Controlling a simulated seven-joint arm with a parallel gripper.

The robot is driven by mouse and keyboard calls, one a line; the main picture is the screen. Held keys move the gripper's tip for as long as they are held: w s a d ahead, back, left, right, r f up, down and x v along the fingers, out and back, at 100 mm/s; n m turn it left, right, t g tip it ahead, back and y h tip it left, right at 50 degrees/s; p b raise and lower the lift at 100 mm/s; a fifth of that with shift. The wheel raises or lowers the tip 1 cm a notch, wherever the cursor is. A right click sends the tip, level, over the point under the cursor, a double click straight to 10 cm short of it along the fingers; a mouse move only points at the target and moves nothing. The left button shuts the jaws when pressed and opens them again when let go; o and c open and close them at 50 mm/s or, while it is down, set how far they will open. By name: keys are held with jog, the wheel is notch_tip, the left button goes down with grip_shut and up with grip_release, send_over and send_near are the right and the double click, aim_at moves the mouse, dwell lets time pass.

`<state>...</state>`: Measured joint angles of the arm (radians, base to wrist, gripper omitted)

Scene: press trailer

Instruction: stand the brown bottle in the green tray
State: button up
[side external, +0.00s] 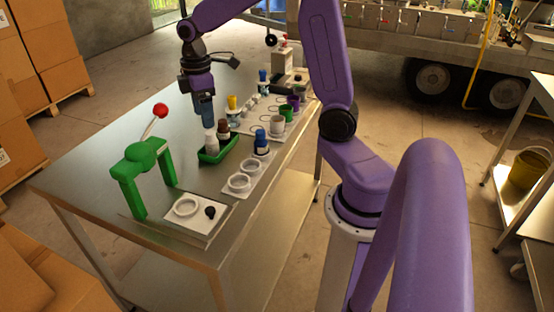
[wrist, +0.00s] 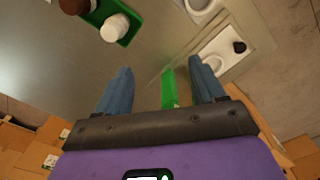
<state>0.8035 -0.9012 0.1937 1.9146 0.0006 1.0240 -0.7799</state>
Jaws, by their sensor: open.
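The green tray (side external: 222,155) sits on the metal table, and part of it shows at the top left of the wrist view (wrist: 125,40). The brown bottle (side external: 223,128) appears upright in the tray, beside a white bottle (side external: 210,141). In the wrist view the brown bottle (wrist: 74,5) is cut off by the top edge, next to the white bottle (wrist: 115,27).
A green press (side external: 140,165) with a red-knobbed lever stands left of the tray. A white plate (side external: 193,212) with a ring and a black piece lies in front.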

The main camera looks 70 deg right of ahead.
jog(key=s+a+n, duration=0.1)
jog(key=s+a, duration=0.9)
jog(key=s, duration=0.2)
jog(key=s+a+f+n, duration=0.1)
jog(key=s, duration=1.2)
jog(key=shift+s+a+f+n, duration=0.3)
jog(key=shift+s+a+f, duration=0.05)
